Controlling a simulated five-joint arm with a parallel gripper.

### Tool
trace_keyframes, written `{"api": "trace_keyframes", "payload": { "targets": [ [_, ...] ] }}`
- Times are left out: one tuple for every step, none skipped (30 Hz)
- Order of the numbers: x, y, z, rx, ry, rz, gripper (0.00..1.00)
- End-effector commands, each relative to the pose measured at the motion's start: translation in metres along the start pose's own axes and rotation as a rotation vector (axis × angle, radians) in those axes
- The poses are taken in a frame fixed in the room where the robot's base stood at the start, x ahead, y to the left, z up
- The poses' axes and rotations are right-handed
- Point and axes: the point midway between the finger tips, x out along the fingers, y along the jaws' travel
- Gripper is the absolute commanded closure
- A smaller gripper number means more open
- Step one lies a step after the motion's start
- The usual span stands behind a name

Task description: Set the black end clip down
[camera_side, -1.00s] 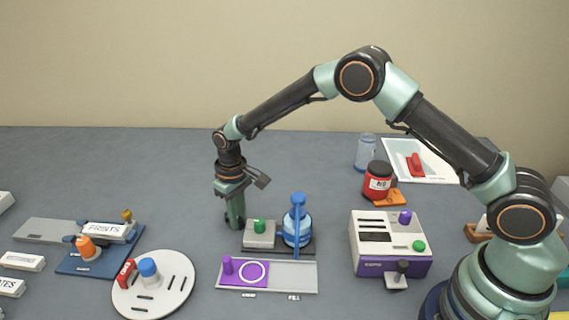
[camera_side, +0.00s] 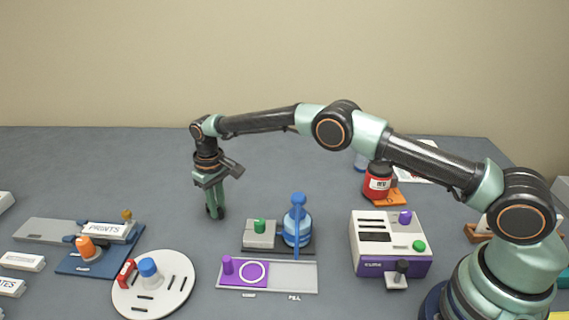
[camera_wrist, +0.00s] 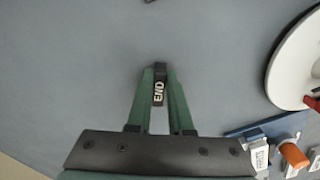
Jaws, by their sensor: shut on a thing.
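My gripper (camera_side: 215,212) hangs down over the grey table, left of the middle in the side view. In the wrist view its green fingers (camera_wrist: 159,85) are shut on the black end clip (camera_wrist: 159,92), which bears white letters reading "END". In the side view the clip is too small and dark to tell apart from the fingertips. The fingertips look close to the table, but I cannot tell whether the clip touches it.
A white round plate (camera_side: 175,290) with a blue knob lies in front to the left. A blue stand (camera_side: 85,262) with a "PRINTS" block is further left. A grey unit with a green button (camera_side: 259,236) and blue post is at right. Bare table surrounds the gripper.

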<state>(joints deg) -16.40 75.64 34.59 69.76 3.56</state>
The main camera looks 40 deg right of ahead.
Motion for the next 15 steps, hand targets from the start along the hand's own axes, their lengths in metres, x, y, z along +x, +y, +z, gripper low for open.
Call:
{"api": "trace_keyframes", "payload": {
  "targets": [
    [0.0004,-0.0001,-0.0012,0.0,0.0,0.0,1.0],
    [0.0002,-0.0001,-0.0016,0.0,0.0,0.0,1.0],
    [0.0,-0.0001,-0.0022,0.0,0.0,0.0,1.0],
    [0.0,-0.0001,-0.0024,0.0,0.0,0.0,1.0],
    [0.0002,-0.0001,-0.0025,0.0,-0.001,0.0,1.0],
    [0.0002,-0.0001,-0.0026,0.0,-0.001,0.0,1.0],
    [0.0002,-0.0001,-0.0027,0.0,-0.001,0.0,1.0],
    [0.0002,-0.0002,-0.0028,0.0,-0.001,0.0,1.0],
    [0.0001,-0.0002,-0.0029,0.0,-0.001,0.0,1.0],
    [0.0001,-0.0002,-0.0029,0.0,-0.001,0.0,1.0],
    [0.0,-0.0002,-0.0029,0.0,-0.001,0.0,1.0],
    [0.0,-0.0002,-0.0029,0.0,-0.001,0.0,1.0],
    [0.0,-0.0002,-0.0029,0.0,0.0,0.0,1.0],
    [0.0,-0.0002,-0.0029,0.0,0.0,0.0,1.0],
    [0.0,-0.0002,-0.0029,0.0,0.0,0.0,0.74]
  ]
}}
